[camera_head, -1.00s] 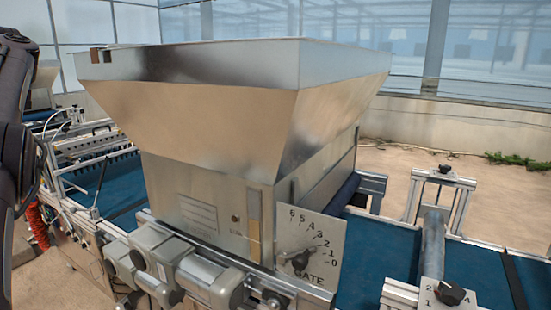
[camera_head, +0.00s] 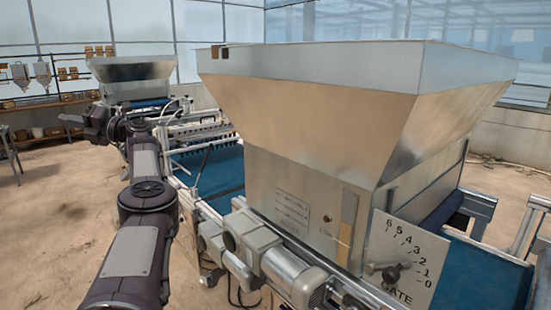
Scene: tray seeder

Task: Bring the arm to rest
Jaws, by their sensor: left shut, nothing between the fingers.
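My left arm (camera_head: 140,245) comes up from the bottom left and reaches away beside the blue belt line. Its gripper (camera_head: 72,119) is at the far end, pointing left. It is shut and empty, in the air left of the machine, and appears clear of everything around it. The details of its fingers are small and dark. My right gripper is out of view.
A large metal hopper (camera_head: 320,120) stands close at the right, above a gate dial plate (camera_head: 405,262) and grey motors (camera_head: 265,262). A blue belt (camera_head: 215,172) runs behind my arm. A second hopper (camera_head: 130,70) and shelves (camera_head: 50,100) stand farther back. Open floor (camera_head: 50,220) lies left.

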